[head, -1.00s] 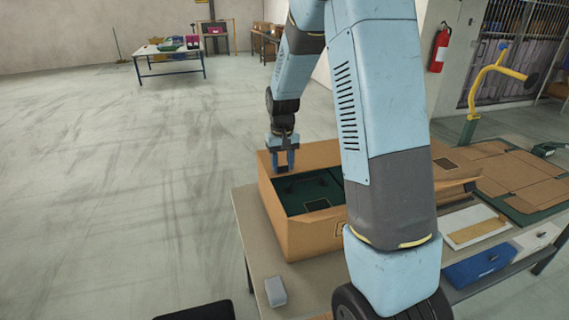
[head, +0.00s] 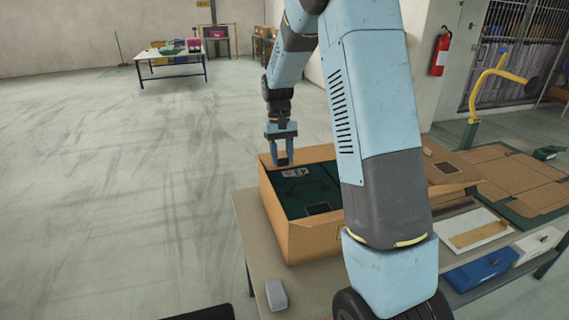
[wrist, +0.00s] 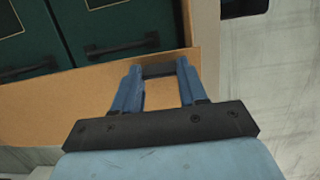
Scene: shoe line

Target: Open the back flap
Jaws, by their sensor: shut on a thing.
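The cardboard box (head: 300,240) stands on a table, partly hidden by my arm. Dark green boxes (head: 285,197) with black handles lie inside it and also show in the wrist view (wrist: 110,40). The back flap (head: 316,153) is a cardboard strip along the box's far edge; the wrist view shows it below the green boxes (wrist: 50,108). My gripper (head: 281,160) is at that far edge, near the left corner.
A grey block (head: 276,294) sits on the table (head: 248,215) at the front left. A white tray (head: 482,222), a blue box (head: 480,270) and flat cardboard (head: 515,178) lie to the right. Floor is clear on the left.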

